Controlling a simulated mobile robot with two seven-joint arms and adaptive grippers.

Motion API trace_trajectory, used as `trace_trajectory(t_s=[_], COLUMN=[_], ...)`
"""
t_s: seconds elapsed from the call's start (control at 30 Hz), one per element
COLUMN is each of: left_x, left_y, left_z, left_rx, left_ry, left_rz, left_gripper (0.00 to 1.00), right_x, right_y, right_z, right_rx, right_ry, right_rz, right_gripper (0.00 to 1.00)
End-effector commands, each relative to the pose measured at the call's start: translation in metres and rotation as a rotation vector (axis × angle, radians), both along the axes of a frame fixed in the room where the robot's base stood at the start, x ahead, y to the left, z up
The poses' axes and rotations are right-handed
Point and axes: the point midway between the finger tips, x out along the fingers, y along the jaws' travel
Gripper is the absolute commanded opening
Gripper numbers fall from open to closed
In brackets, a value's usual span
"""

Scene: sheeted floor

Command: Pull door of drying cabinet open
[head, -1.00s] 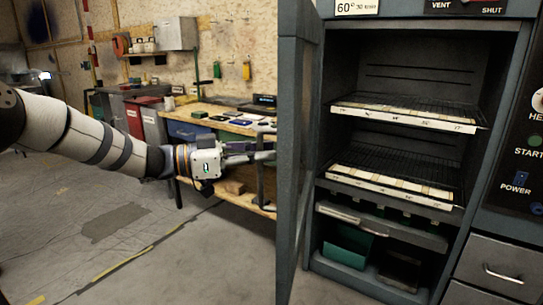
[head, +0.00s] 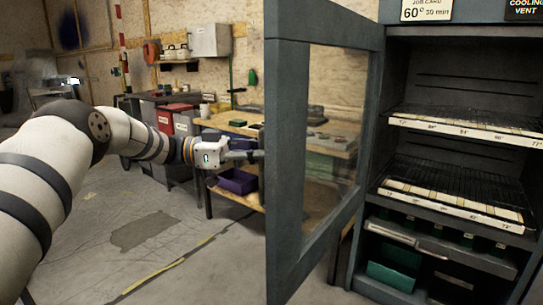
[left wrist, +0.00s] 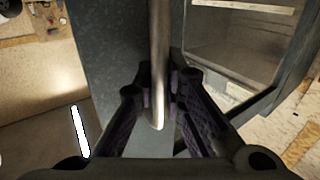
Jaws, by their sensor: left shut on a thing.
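The drying cabinet (head: 370,245) stands at the right in the head view. Its glass-paned door (head: 287,150) is swung well open, its grey frame toward me and its window showing the bench behind. My left gripper (head: 250,155) reaches to the door's outer side from the left; the door frame hides its fingertips there. In the left wrist view my left gripper (left wrist: 160,100) is shut on the metal door handle (left wrist: 159,60), a vertical bar between the two dark fingers. The grey door face (left wrist: 105,50) is right behind it. My right gripper is not in view.
Inside the cabinet are wire racks (head: 465,125) with labelled front strips and a green bin (head: 392,275) at the bottom. A wooden workbench (head: 225,122) with a purple bin (head: 237,181) stands behind my left arm. The floor (head: 150,235) at front left is clear.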

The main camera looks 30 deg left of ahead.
Motion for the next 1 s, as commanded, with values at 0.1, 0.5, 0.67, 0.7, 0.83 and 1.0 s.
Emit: trace_trajectory(t_s=[0.1,0.5,0.67,0.7,0.83,1.0], left_x=[-0.0018,-0.0016,-0.0016,-0.0016,-0.0010,-0.0005], left_y=[0.0042,0.0073,0.0072,0.0072,0.0070,0.0068], left_z=[-0.0054,-0.0046,-0.0045,-0.0045,-0.0029,-0.0015], left_rx=[0.003,0.002,0.003,0.003,0.001,0.000], left_ry=[0.011,0.010,0.009,0.009,0.006,0.004], left_rz=[0.000,0.005,0.004,0.005,0.006,0.006], left_gripper=[0.00,0.00,0.15,0.24,0.31,0.31], right_x=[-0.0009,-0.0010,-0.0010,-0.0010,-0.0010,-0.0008], right_y=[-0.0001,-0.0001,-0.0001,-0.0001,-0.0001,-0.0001], right_z=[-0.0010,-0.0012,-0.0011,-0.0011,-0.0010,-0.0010], right_rx=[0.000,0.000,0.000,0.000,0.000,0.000], right_ry=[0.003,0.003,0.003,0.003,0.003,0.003], right_rz=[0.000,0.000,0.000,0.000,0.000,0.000], right_gripper=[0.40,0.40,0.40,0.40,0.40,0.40])
